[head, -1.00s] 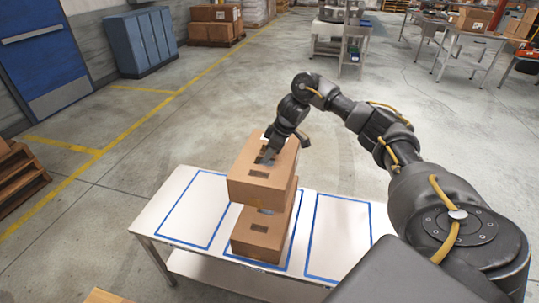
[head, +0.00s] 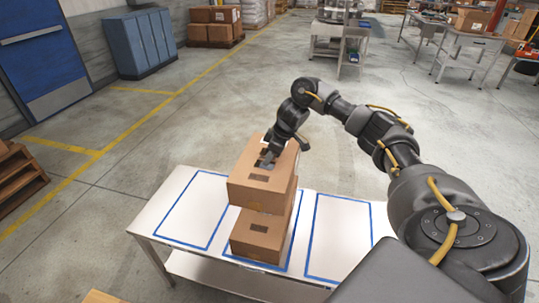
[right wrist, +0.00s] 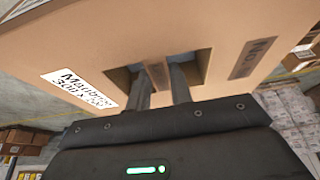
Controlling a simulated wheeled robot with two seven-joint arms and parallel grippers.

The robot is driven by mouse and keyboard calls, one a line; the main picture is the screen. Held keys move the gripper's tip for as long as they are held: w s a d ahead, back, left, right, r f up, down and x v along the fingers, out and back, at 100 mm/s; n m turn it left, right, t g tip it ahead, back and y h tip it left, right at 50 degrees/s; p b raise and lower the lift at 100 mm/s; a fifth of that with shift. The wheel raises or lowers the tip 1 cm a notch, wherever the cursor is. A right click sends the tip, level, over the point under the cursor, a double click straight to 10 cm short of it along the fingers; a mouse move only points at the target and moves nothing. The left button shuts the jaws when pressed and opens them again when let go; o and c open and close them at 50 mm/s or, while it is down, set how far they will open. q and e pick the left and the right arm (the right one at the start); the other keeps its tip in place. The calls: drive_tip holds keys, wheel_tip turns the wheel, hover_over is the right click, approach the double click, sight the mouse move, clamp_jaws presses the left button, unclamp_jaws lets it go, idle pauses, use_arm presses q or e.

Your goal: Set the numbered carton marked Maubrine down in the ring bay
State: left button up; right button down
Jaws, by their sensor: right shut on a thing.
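My right gripper (head: 267,160) is shut on the upper brown carton (head: 245,193), with its fingers through the two openings in the top. The right wrist view shows the fingers (right wrist: 165,85) in the openings and a white label (right wrist: 80,88) that seems to read Maubrine. The carton (right wrist: 225,30) is over a second brown carton (head: 257,236) in the middle of the table. I cannot tell whether the two touch. Three blue-outlined bays show on the white table (head: 180,257); no ring mark is visible. My left gripper is not in view.
The left bay (head: 192,210) and the right bay (head: 338,238) look empty. The lower carton takes up the front of the middle bay. Blue cabinets (head: 138,45) and stacked boxes stand far behind, with open floor between.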

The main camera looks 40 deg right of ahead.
sight(283, 161)
drive_tip(key=shift+f, duration=0.4)
drive_tip(key=shift+f+b, duration=2.4)
drive_tip(key=shift+f, duration=3.45)
drive_tip(key=c, duration=1.2)
unclamp_jaws()
drive_tip(key=shift+o, duration=0.2)
drive_tip(key=v, duration=1)
drive_tip(key=shift+s+r, duration=0.15)
drive_tip(key=shift+r, duration=0.2)
